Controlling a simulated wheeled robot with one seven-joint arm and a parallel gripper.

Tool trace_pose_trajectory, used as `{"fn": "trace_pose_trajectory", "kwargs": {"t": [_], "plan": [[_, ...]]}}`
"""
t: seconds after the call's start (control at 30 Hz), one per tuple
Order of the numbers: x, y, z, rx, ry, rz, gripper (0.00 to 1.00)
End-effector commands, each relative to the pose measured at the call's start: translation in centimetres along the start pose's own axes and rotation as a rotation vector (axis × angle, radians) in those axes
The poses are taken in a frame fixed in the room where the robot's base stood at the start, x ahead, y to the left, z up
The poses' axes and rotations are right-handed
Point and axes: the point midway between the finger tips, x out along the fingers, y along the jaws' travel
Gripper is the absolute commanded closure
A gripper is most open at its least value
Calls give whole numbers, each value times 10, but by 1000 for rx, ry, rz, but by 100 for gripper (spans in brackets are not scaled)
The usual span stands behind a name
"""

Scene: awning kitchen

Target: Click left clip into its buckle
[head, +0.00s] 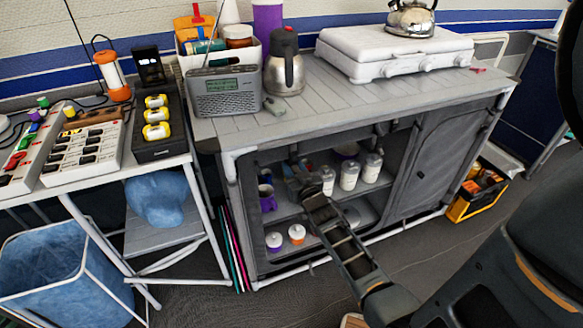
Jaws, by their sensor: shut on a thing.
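A grey fabric cabinet stands under the counter, its left compartment open. A dark strap piece, seemingly the left clip and buckle (293,152), hangs under the top edge of the opening. Another dark strap piece (378,129) hangs farther right. My gripper (299,177) is at the front of the opening, just below the left strap piece, with my arm reaching in from the lower right. It is shut on a small dark thing that looks like the left clip. The jaws and clip are too small and dark to show whether clip and buckle touch.
A radio (228,93), a steel jug (284,70) and a white stove (395,52) stand on the counter above. The cabinet's right door panel (432,165) is closed.

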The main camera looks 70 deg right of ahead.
Motion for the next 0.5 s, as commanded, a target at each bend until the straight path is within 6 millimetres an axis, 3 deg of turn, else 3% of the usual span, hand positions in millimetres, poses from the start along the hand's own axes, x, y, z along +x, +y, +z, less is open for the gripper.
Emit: {"fn": "trace_pose_trajectory", "kwargs": {"t": [0.37, 0.4, 0.5], "plan": [[-4, 0, -6, -1, 5, -2, 100], [-4, 0, -6, -1, 5, -2, 65], [-4, 0, -6, -1, 5, -2, 56]]}}
